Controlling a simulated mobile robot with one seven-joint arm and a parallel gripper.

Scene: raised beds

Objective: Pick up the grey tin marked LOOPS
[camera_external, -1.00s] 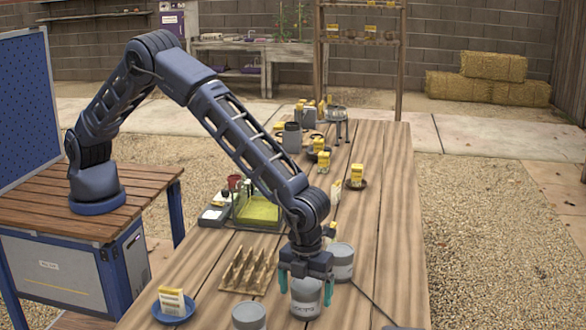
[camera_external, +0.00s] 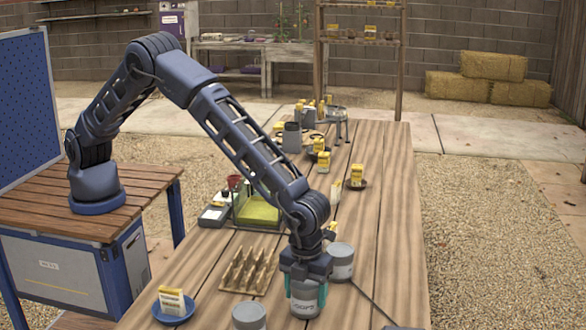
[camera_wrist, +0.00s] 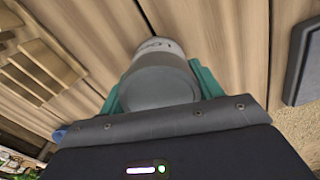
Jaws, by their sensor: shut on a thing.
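A grey tin with a pale label (camera_external: 305,303) stands upright on the near part of the wooden table; the lettering is too small to read surely. My gripper (camera_external: 307,292) points down over it, with its teal fingers shut on the tin's two sides. In the wrist view the grey tin (camera_wrist: 160,75) sits between the teal fingers of my gripper (camera_wrist: 163,82), with its lid towards the camera. I cannot tell any gap between the tin and the table.
Another grey tin (camera_external: 341,262) stands close behind at right, and one more (camera_external: 249,317) at front left. A wooden pegged rack (camera_external: 248,270) and a blue dish (camera_external: 174,313) with a yellow-and-white packet lie left. A dark flat object (camera_external: 402,328) lies at the front right.

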